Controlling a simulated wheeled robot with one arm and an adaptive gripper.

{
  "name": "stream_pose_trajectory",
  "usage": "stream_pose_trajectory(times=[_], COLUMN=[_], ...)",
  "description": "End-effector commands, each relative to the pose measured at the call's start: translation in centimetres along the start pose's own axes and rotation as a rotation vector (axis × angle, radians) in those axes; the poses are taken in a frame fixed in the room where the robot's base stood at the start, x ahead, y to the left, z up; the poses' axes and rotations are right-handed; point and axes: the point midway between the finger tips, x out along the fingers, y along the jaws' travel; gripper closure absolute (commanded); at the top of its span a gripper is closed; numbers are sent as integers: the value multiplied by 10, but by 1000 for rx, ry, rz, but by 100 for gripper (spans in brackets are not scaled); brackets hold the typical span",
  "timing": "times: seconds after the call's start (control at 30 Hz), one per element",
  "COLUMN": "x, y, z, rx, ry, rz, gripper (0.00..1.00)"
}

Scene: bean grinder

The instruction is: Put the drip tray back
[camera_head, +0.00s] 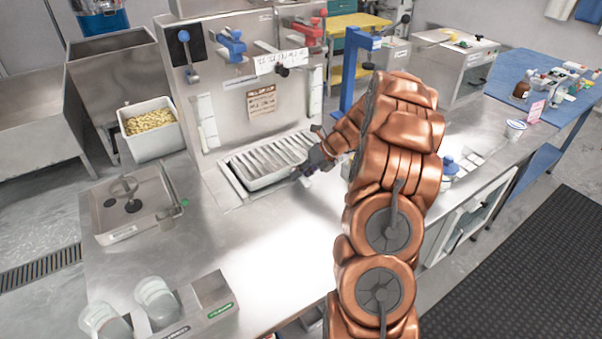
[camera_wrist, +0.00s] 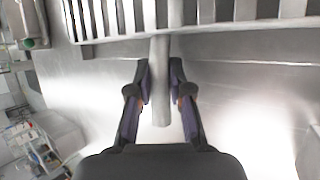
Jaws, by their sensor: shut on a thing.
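The drip tray (camera_head: 268,162) is a shallow metal tray with a slatted grate, at the foot of the upright metal grinder (camera_head: 240,85). It lies in or just over the recess there; I cannot tell if it is fully seated. My gripper (camera_head: 312,165) is at the tray's right side. In the wrist view the gripper (camera_wrist: 160,88) is shut on a flat metal handle (camera_wrist: 160,60) that sticks out from the slatted tray (camera_wrist: 215,14). My arm hides part of the counter to the right.
A white bin of yellow pieces (camera_head: 150,122) stands left of the grinder. A metal box with a knob (camera_head: 130,205) and two pale cups (camera_head: 157,300) are on the left of the counter (camera_head: 240,250). The counter's middle front is clear.

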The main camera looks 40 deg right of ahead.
Motion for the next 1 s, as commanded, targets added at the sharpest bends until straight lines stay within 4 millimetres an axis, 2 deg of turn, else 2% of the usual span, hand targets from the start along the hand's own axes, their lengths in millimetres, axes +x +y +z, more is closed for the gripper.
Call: stream_pose_trajectory(times=[0.33,0.37,0.6,0.93,1.0], x=[2,2,2,2,-4], y=[-2,-2,-2,-2,-3], z=[0,0,0,0,0], rx=[-2,-2,-2,-2,-2], ry=[-3,-3,-3,-4,-5], rz=[-2,-2,-3,-3,-4], gripper=[100,79,56,56,56])
